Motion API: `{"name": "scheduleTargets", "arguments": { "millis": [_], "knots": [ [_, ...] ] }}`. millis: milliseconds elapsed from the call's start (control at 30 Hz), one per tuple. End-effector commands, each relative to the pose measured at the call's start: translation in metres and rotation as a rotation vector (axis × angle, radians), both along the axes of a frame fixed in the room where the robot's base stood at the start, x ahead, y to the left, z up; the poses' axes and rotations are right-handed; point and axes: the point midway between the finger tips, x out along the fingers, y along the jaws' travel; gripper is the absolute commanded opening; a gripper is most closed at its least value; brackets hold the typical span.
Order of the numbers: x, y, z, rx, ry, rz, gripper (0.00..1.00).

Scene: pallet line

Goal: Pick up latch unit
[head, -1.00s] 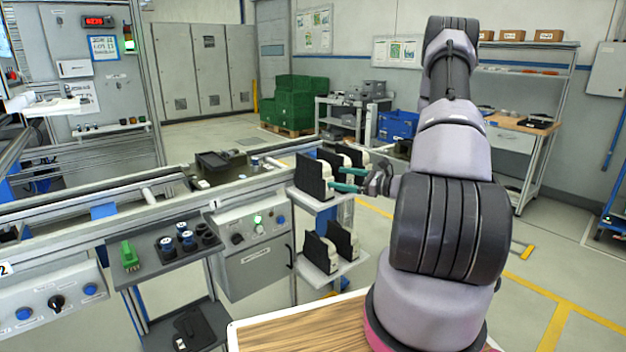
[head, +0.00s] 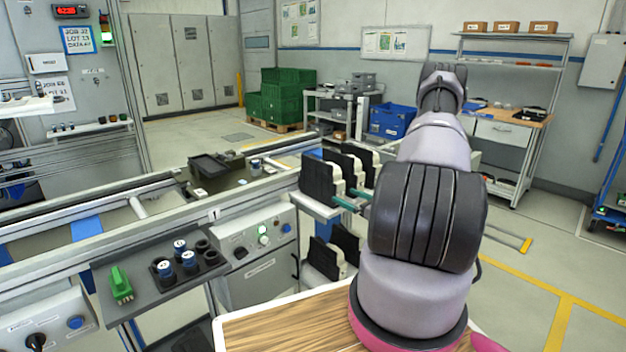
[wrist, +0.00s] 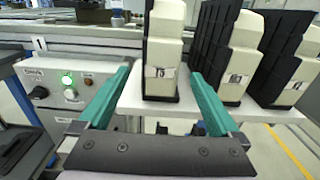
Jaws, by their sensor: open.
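Several upright black-and-cream units, likely the latch units, stand on a small white shelf (wrist: 128,105). In the wrist view, the left one, labelled 15 (wrist: 164,55), is ahead of my gripper (wrist: 160,78), centred between its teal fingers. Two more units stand to its right, one labelled 13 (wrist: 240,62). My gripper is open, with its fingertips close to the labelled 15 unit; I cannot tell if they touch it. In the head view, the nearest unit (head: 317,182) is just left of my gripper (head: 349,198), which my arm partly hides.
More units (head: 322,258) stand on a lower shelf. A control box with a green-lit button (head: 262,230) and the conveyor line (head: 145,208) are to the left. A grey tray (head: 165,272) holds a green part (head: 120,285) and small cylinders. Open floor lies at the right.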

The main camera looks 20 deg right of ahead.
Motion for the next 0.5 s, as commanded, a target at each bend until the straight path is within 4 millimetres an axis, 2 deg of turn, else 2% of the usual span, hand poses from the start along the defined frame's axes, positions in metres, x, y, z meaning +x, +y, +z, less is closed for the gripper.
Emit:
{"name": "scheduleTargets", "arguments": {
  "millis": [300, 500],
  "knots": [
    [0.04, 0.015, -0.001, -0.001, 0.0, 0.001, 0.99],
    [0.055, 0.02, -0.001, 0.001, -0.001, -0.002, 0.99]
  ]
}}
